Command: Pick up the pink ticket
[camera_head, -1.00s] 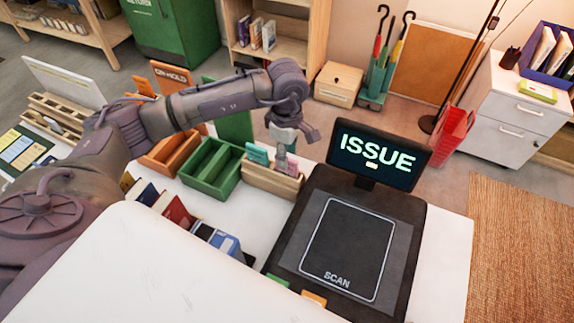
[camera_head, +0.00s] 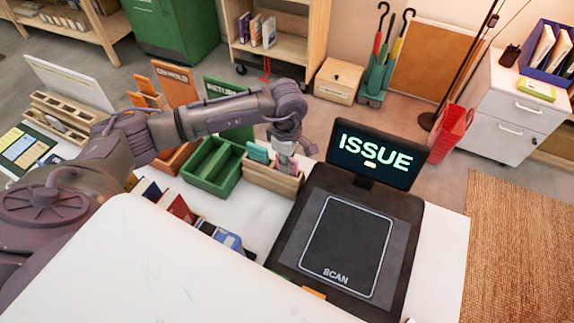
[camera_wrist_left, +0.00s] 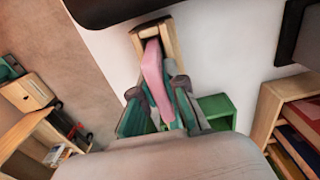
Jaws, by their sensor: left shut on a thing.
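The pink ticket (camera_wrist_left: 155,72) stands in a light wooden holder (camera_wrist_left: 168,28) in the left wrist view. My left gripper (camera_wrist_left: 158,92) is shut on it, with one finger on each side. The ticket's far end is still within the holder's frame. In the head view, my left gripper (camera_head: 284,158) reaches down at the right end of the wooden holder (camera_head: 270,180) and hides most of the ticket. Teal tickets (camera_head: 257,152) stand in the holder's left part. My right gripper is in neither view.
A green divided tray (camera_head: 213,168) stands left of the holder. The black scanner (camera_head: 345,245) and its ISSUE screen (camera_head: 376,155) are close on the right. Several books (camera_head: 175,205) stand in front. The white tabletop nearest me is clear.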

